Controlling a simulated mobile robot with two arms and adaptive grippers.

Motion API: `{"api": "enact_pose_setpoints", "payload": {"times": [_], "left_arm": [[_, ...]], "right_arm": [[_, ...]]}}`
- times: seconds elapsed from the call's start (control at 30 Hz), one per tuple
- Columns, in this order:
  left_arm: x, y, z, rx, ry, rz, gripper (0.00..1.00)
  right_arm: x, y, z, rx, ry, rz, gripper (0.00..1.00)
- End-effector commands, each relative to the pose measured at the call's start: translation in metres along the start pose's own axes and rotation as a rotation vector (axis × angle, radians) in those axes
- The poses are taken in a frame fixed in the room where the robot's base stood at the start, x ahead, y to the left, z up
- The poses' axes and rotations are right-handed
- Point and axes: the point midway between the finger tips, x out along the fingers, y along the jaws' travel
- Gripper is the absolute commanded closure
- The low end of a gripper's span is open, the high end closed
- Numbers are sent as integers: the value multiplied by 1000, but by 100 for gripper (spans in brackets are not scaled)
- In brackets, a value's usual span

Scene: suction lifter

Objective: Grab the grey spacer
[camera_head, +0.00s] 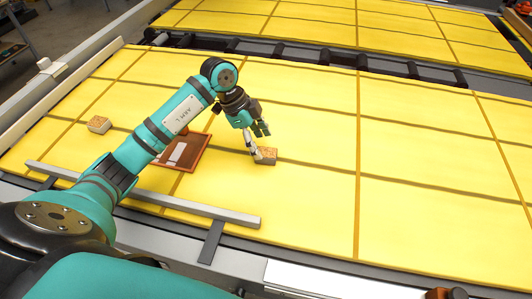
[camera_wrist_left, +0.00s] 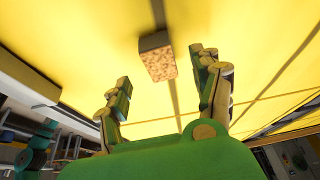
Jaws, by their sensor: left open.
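A small block (camera_head: 267,155) with a tan, speckled face and greyish-tan sides lies on the yellow panel surface. No plainly grey spacer stands out, and I cannot tell whether this block is it. My left gripper (camera_head: 257,142) is open and empty, right at the block in the head view. In the left wrist view the block (camera_wrist_left: 157,60) shows between the two spread fingers of the gripper (camera_wrist_left: 163,75), toward their tips. It seems clear of both fingers there. My right gripper is not in view.
A similar block (camera_head: 99,124) lies at the left. A brown tray (camera_head: 198,160) holding a pale flat piece (camera_head: 178,151) sits partly behind my left arm. A grey bar (camera_head: 235,217) runs along the front edge. The panels at right are clear.

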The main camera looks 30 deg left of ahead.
Motion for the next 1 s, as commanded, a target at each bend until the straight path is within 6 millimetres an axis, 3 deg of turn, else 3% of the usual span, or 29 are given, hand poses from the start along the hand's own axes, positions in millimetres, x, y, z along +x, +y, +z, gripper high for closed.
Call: {"api": "enact_pose_setpoints", "payload": {"times": [0.13,0.3,0.57,1.0], "left_arm": [[21,1,-1,-3,1,7,35],[41,0,0,-1,0,3,35],[44,-1,1,0,0,1,36],[43,-1,1,0,0,1,93]], "right_arm": [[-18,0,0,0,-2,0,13],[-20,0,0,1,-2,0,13],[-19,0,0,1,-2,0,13],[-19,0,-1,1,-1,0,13]]}}
